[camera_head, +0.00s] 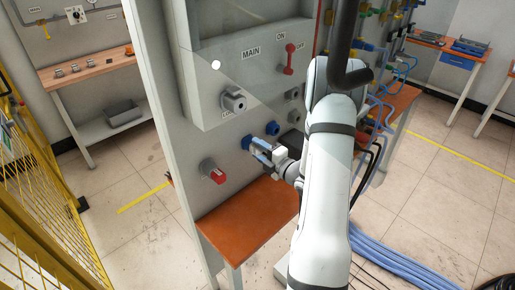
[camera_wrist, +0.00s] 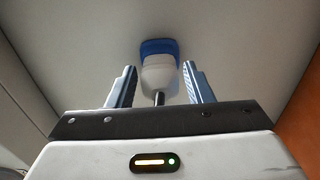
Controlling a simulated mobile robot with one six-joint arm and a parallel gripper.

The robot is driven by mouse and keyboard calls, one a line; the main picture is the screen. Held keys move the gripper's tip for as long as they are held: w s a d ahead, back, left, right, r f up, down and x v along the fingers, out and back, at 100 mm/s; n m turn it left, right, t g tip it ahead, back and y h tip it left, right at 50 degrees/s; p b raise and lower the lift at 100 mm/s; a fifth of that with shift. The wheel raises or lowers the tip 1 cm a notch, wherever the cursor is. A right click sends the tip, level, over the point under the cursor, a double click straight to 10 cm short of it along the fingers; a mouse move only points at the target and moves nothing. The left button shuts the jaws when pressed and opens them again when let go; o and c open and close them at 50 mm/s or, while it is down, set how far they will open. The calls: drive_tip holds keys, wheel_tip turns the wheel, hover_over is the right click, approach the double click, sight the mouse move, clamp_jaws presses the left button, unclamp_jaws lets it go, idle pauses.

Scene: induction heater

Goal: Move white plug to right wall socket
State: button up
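The white plug (camera_wrist: 159,75) shows in the wrist view with its dark cable end toward me. It is seated at a blue wall socket (camera_wrist: 158,46). In the head view my gripper (camera_head: 259,148) is at the left blue socket (camera_head: 248,142) on the grey panel; the plug cannot be made out clearly there. The right blue socket (camera_head: 272,128) is just right of it and looks empty. In the wrist view my gripper (camera_wrist: 160,82) is open, with one finger on each side of the plug and a visible gap to both.
A red-and-grey knob (camera_head: 212,171) sits lower left on the panel, and a grey connector (camera_head: 233,100) above. A red MAIN lever (camera_head: 289,60) is higher up. An orange shelf (camera_head: 240,222) juts out below. Blue cables (camera_head: 385,255) lie on the floor at right.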

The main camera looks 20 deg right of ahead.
sight(263, 153)
clamp_jaws()
drive_tip(key=shift+s+d, duration=0.1)
idle(0.3)
drive_tip(key=shift+v, duration=2.85)
